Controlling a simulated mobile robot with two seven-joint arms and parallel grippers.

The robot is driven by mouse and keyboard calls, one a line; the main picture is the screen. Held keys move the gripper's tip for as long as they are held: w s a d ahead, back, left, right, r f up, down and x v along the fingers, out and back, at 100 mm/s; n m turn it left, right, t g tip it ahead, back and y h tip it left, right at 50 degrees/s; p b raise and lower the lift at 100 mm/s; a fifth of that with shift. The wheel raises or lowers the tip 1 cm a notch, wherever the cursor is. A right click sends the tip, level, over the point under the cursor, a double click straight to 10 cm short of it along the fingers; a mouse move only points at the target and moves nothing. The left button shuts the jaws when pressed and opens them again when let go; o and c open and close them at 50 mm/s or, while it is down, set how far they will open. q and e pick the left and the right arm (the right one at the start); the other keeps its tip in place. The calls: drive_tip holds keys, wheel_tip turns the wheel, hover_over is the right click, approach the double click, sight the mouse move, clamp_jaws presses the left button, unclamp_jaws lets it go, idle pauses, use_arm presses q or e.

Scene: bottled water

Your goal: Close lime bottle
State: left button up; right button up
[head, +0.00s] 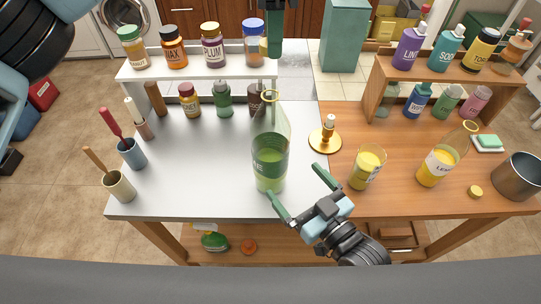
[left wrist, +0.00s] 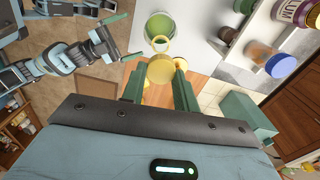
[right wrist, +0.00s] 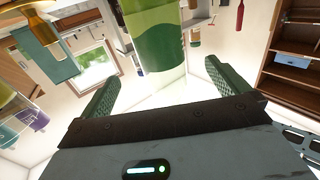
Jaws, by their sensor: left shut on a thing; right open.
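The lime bottle (head: 268,172) stands upright on the white tabletop, with green liquid, a green label and an open ring-shaped mouth. It also shows from above in the left wrist view (left wrist: 160,24), and its green label shows in the right wrist view (right wrist: 158,40). My left gripper (head: 276,48) is above and behind the bottle, shut on a round yellow cap (left wrist: 160,70). The cap is apart from the bottle's mouth. My right gripper (head: 292,180) is open at the bottle's lower front right, fingers pointing toward it; it does not hold it.
A gold stand (head: 325,142) is right of the bottle. A glass of yellow liquid (head: 367,168), an open lemon bottle (head: 440,160), a loose yellow cap (head: 475,191) and a metal pot (head: 518,176) are farther right. A white shelf (head: 195,75) with jars stands behind.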

drive_tip(key=shift+w, duration=0.15)
drive_tip(key=x, duration=1.1)
drive_tip(key=shift+w+a, duration=0.25)
drive_tip(key=c, duration=1.4)
use_arm(q)
hover_over(273, 88)
drive_tip(key=shift+f, duration=2.5)
use_arm(e)
drive_tip(key=shift+c, duration=0.2)
